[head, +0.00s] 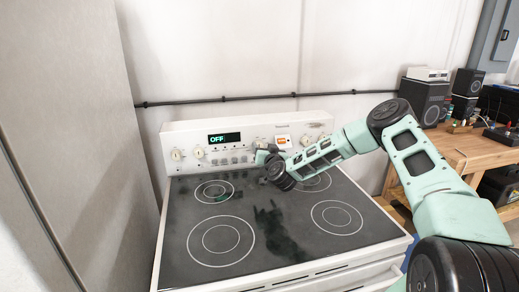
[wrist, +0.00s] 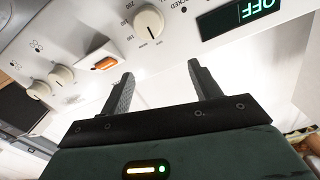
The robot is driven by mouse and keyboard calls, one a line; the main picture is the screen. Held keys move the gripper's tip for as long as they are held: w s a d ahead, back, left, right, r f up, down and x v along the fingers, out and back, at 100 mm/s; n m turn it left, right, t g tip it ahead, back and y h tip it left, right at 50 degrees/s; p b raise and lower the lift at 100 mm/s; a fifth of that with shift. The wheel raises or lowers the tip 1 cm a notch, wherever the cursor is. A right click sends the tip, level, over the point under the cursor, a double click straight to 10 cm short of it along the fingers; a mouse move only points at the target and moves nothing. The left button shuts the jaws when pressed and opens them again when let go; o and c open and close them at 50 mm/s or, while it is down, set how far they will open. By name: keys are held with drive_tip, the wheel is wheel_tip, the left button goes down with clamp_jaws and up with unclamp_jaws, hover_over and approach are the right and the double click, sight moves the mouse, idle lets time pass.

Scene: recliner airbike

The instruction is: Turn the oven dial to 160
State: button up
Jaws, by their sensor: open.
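The oven dial (wrist: 149,22) is a round white knob on the stove's control panel, with numbers printed around it. Its dark pointer line is on the lower side in the wrist view, where the panel appears roughly upside down. I cannot read the exact setting. In the head view my gripper and arm hide most of the dial area. My gripper (wrist: 160,75) is open and empty, its two dark fingers pointing at the panel. The dial lies ahead of the gap between them, apart from the fingertips. The gripper also shows in the head view (head: 266,152), over the back of the cooktop.
The panel's display (head: 224,138) reads OFF. Other white knobs (head: 198,152) and an orange switch (head: 282,141) sit on the panel. The black cooktop (head: 276,215) is bare below my arm. A wooden bench (head: 475,150) with speakers stands right; a tall grey cabinet (head: 70,130) stands left.

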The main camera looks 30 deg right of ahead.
wheel_tip(320, 180, down, 5)
drive_tip(key=shift+r+p, duration=0.1)
drive_tip(key=shift+p, duration=0.45)
drive_tip(key=p+x, duration=0.2)
drive_tip(key=x, duration=0.5)
drive_tip(key=shift+w, duration=0.25)
drive_tip(key=c, duration=1)
